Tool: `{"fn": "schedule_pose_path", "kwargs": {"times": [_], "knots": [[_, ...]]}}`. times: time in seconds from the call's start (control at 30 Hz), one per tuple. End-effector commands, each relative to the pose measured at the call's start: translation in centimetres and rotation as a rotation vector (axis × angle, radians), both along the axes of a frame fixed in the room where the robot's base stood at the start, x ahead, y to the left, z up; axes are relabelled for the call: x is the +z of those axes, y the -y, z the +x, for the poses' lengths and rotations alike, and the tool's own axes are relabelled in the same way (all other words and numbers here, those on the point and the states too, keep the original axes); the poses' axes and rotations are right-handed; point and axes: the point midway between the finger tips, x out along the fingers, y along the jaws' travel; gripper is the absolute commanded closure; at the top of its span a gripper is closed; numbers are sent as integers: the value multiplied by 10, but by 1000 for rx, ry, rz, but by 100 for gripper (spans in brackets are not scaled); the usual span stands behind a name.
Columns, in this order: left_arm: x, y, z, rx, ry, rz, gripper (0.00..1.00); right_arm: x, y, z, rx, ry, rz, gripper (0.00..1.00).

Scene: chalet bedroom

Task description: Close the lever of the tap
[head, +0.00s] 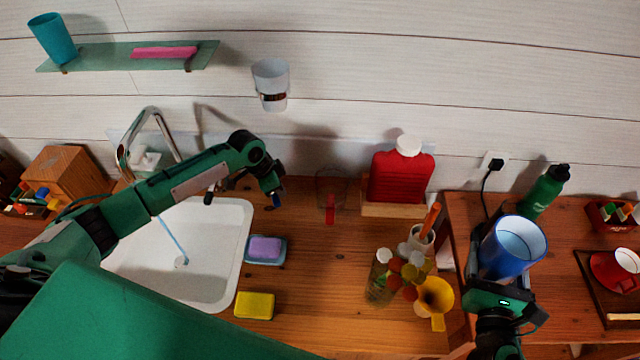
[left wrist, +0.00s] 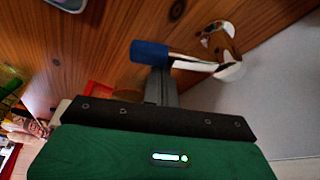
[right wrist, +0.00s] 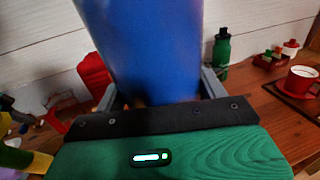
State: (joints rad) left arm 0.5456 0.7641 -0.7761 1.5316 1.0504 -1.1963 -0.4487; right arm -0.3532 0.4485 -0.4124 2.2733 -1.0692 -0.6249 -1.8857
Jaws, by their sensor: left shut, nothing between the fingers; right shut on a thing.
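The chrome tap (head: 150,125) arches behind the white sink (head: 225,275), partly hidden by my left arm. A blue stream of water (head: 172,238) runs into the sink. In the left wrist view, a chrome lever with a blue end (left wrist: 150,52) lies right at the fingertips of my left gripper (left wrist: 160,78). The gripper is shut with nothing between its fingers; whether it touches the lever is unclear. In the head view the left gripper (head: 274,190) points down over the counter. My right gripper (head: 500,285) is shut on a blue cup (head: 500,255), which also fills the right wrist view (right wrist: 145,50).
A purple sponge (head: 265,247) on a dish and a yellow sponge (head: 254,306) lie right of the sink. A red container (head: 402,178) and several bottles stand mid-counter. A green bottle (head: 545,192) and a red mug (head: 615,270) are at the right.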

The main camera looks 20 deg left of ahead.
Motion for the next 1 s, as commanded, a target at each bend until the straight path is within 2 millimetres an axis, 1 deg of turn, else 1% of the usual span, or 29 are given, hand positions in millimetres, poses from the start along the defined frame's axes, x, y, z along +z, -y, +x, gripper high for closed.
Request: {"fn": "schedule_pose_path", "kwargs": {"times": [0.17, 0.27, 0.5, 0.67, 0.8, 1.0], "knots": [[0, 0, 0, -4, 0, 0, 100, 2, 0, 0, 0, 4, 0, 74], [0, -3, -2, -37, -1, 0, 100, 2, 0, 0, 0, 4, 0, 74], [-1, -14, -11, -218, -2, 2, 100, -1, 0, 0, 0, 4, 0, 74], [0, -20, -16, -311, -2, 0, 100, -2, 0, 0, 0, 4, 0, 74], [1, -27, -20, -325, -2, -1, 100, 2, 0, 0, 0, 4, 0, 74], [0, -27, -20, -324, -2, 0, 100, 1, 0, 0, 0, 4, 0, 74]]}}
